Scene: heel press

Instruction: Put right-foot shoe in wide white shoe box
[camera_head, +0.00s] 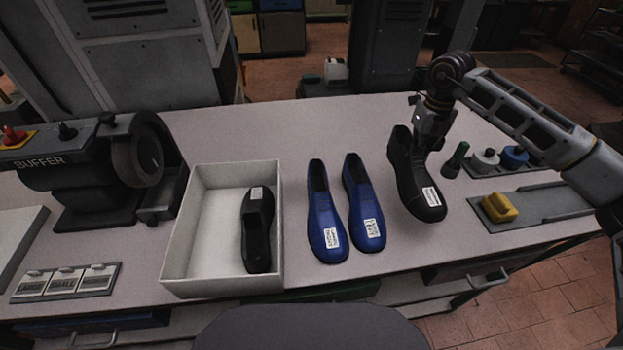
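A wide white shoe box (180,240) stands open on the bench, left of centre. One black shoe (257,235) with a white label lies along the right side inside it, and the left part of the box floor is bare. Another black shoe (408,178) with a white label on its toe is at the right of the blue shoes, toe toward me. My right gripper (430,142) is at the heel end of this shoe, with its fingers at the opening's right rim. The fingertips are partly hidden, and the grip is hard to make out. My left gripper is not in view.
Two blue shoes (327,215) (362,205) stand between the box and the right black shoe. A buffer machine (75,165) is at the left, with small label plates (64,282) in front. A yellow block (499,208) on a grey track and several capped containers (485,160) are at the right.

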